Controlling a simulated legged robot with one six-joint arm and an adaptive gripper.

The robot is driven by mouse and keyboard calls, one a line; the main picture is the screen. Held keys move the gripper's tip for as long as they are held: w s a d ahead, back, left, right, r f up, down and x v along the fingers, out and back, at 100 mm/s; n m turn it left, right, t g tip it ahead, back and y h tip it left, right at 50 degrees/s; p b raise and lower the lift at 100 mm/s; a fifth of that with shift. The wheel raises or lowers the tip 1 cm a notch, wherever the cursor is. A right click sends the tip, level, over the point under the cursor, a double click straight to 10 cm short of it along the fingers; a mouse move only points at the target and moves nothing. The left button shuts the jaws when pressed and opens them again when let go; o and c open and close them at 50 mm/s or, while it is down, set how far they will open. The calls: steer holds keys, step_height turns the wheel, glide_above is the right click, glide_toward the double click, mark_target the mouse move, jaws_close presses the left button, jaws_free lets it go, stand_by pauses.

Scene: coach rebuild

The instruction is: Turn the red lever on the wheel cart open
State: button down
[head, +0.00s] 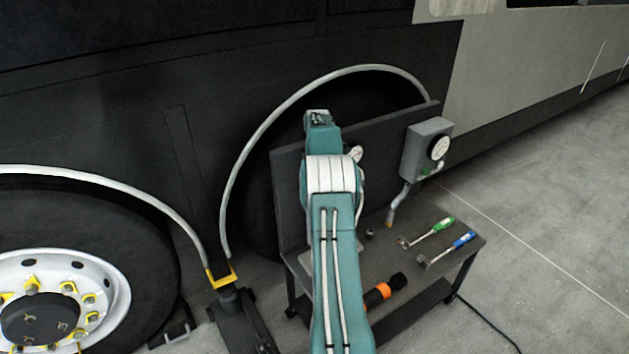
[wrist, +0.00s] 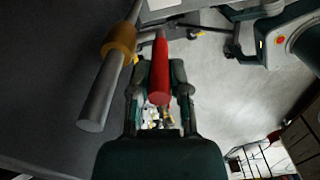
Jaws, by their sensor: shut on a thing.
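The red lever (wrist: 160,72) shows in the wrist view as a red, rounded handle running up from between my gripper's fingers. My gripper (wrist: 161,80) is shut on it, with one finger on each side. In the head view my arm hides the lever and most of my gripper. The wheel cart (head: 430,278) is a dark, low table with an upright back panel (head: 288,190), standing beside the coach. In the wrist view a grey pipe (wrist: 98,100) with a brass-coloured collar (wrist: 120,42) runs close to the left of the lever.
A jack (head: 238,312) stands left of the cart. The floor at right is mostly clear, with a cable.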

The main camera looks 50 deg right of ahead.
steer(key=shift+d+f, duration=0.1)
steer(key=shift+f, duration=0.05)
steer(key=c, duration=0.6)
jaws_free()
steer(key=shift+d+f, duration=0.1)
steer(key=shift+d, duration=0.15)
steer(key=shift+a+r, duration=0.15)
steer(key=shift+r, duration=0.2)
steer(key=r, duration=1.1)
steer(key=shift+d, duration=0.3)
